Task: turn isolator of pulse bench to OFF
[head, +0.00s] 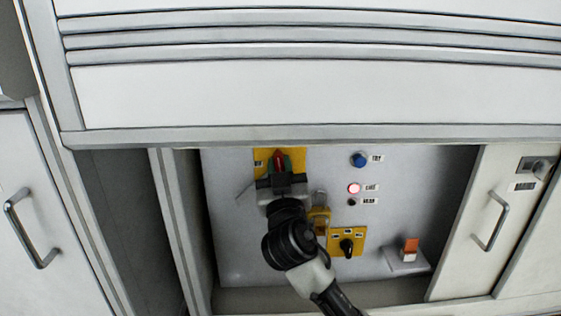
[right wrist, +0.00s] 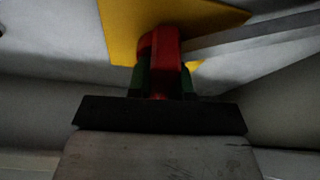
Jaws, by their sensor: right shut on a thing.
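The isolator's red handle (head: 279,159) stands on a yellow plate (head: 298,155) at the upper left of the grey panel. In the right wrist view the red handle (right wrist: 163,60) shows in front of the yellow plate (right wrist: 120,35). My right gripper (head: 281,167) is shut on the red handle, with its green-tipped fingers (right wrist: 143,80) on both sides of it. The gripper and arm hide the lower part of the yellow plate, and I cannot read its position marks. My left gripper is not in view.

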